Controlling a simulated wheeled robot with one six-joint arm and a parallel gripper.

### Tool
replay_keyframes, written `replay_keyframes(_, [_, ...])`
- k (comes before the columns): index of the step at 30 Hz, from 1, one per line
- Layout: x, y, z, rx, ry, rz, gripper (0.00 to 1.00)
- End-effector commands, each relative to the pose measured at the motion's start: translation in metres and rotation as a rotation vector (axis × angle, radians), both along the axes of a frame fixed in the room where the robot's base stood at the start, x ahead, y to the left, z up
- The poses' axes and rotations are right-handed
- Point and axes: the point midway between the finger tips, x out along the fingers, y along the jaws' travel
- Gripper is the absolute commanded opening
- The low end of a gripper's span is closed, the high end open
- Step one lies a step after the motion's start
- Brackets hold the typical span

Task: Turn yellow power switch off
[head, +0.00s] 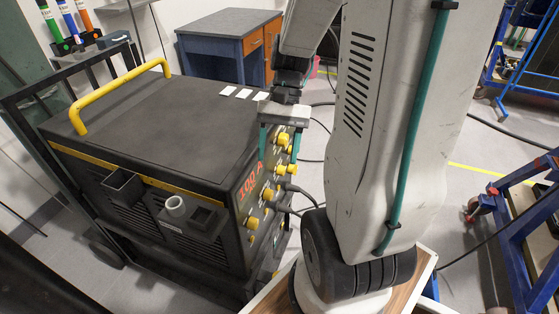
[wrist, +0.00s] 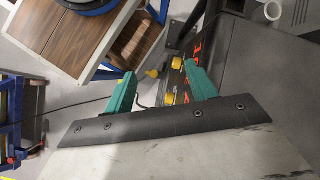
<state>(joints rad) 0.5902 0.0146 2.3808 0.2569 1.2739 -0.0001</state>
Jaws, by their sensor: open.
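The black power unit (head: 150,120) has a front panel with several yellow knobs and a red lit display (head: 249,182). An upper yellow knob (head: 283,140) and a yellow knob (head: 284,168) below it are close to my gripper (head: 279,157). I cannot tell which knob is the power switch. My gripper points down at the panel, its two teal fingers apart and empty. In the wrist view, a yellow knob (wrist: 168,98) shows between the fingers of my gripper (wrist: 160,70), with another yellow knob (wrist: 176,63) further on. Whether a finger touches a knob is unclear.
Cables run from the panel's lower sockets. A yellow handle (head: 120,95) rises from the unit's top. A blue workbench (head: 225,45) stands behind, and a blue frame cart (head: 520,215) stands at the right. Grey floor lies between.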

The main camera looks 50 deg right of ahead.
Motion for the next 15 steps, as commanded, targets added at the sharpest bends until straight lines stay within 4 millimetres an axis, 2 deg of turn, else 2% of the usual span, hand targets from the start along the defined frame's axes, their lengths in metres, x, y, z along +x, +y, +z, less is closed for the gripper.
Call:
replay_keyframes(1, [0.004, -0.012, -0.015, 0.055, 0.037, -0.075, 0.56])
replay_keyframes(6, [0.019, -0.044, -0.055, 0.226, 0.109, -0.304, 0.56])
replay_keyframes(11, [0.029, -0.075, -0.097, 0.386, 0.156, -0.522, 0.56])
replay_keyframes(15, [0.034, -0.104, -0.139, 0.536, 0.184, -0.726, 0.56])
